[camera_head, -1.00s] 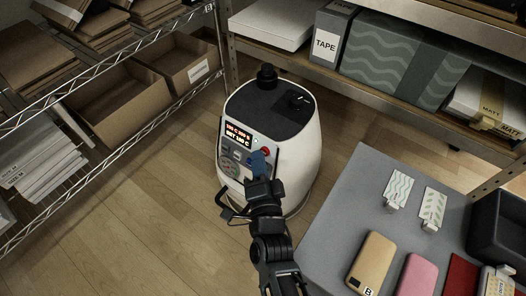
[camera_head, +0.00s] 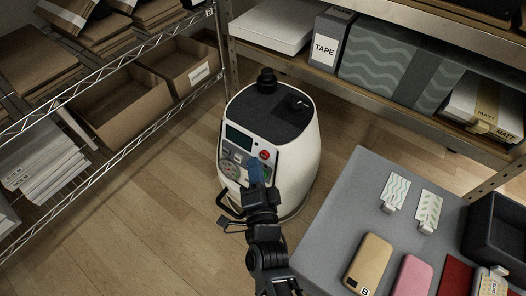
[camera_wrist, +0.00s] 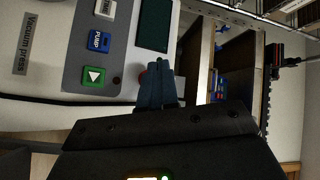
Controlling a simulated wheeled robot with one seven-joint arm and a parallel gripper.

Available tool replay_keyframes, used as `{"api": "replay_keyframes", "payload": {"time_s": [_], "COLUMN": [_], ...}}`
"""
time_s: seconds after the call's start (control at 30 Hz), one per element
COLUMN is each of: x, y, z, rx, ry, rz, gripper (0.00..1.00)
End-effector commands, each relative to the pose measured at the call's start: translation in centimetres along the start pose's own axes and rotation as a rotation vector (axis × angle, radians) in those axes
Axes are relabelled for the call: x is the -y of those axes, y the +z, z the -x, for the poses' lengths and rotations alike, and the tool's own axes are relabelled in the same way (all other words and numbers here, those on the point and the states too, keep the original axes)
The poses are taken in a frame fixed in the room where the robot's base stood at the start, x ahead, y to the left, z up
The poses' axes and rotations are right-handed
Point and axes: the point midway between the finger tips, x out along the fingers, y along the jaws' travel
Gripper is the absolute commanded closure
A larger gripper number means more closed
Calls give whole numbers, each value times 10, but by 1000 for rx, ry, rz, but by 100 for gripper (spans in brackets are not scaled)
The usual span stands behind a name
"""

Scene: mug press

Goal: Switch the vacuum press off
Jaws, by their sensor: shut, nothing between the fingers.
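The vacuum press (camera_head: 303,150) is a white rounded machine with a dark top, standing on the floor. Its front panel has a dark, unlit screen (camera_head: 239,137) and a red button (camera_head: 264,155). My gripper (camera_head: 255,164) is shut and empty, its blue-grey fingers in front of the panel just below the red button. The wrist view also shows a blue PUMP button (camera_wrist: 99,41), a green triangle button (camera_wrist: 95,76) and the dark screen (camera_wrist: 154,25). I cannot tell whether the fingertips touch the panel.
A grey table (camera_head: 336,216) with phone-like items (camera_head: 369,262) and patterned cards (camera_head: 396,187) stands at the right. A wire shelf with cardboard boxes (camera_head: 115,110) is at the left, and a shelf with a TAPE box (camera_head: 327,48) is behind. The wooden floor at left front is clear.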

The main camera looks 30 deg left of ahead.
Motion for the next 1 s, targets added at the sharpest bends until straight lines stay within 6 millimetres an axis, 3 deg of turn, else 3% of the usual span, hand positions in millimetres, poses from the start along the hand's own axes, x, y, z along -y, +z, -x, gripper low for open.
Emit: {"api": "replay_keyframes", "payload": {"time_s": [0.33,1.0], "x": [5,31], "y": [2,30], "z": [4,41], "rx": [2,0], "ry": [0,0], "rz": [-1,-1], "gripper": [100,100]}}
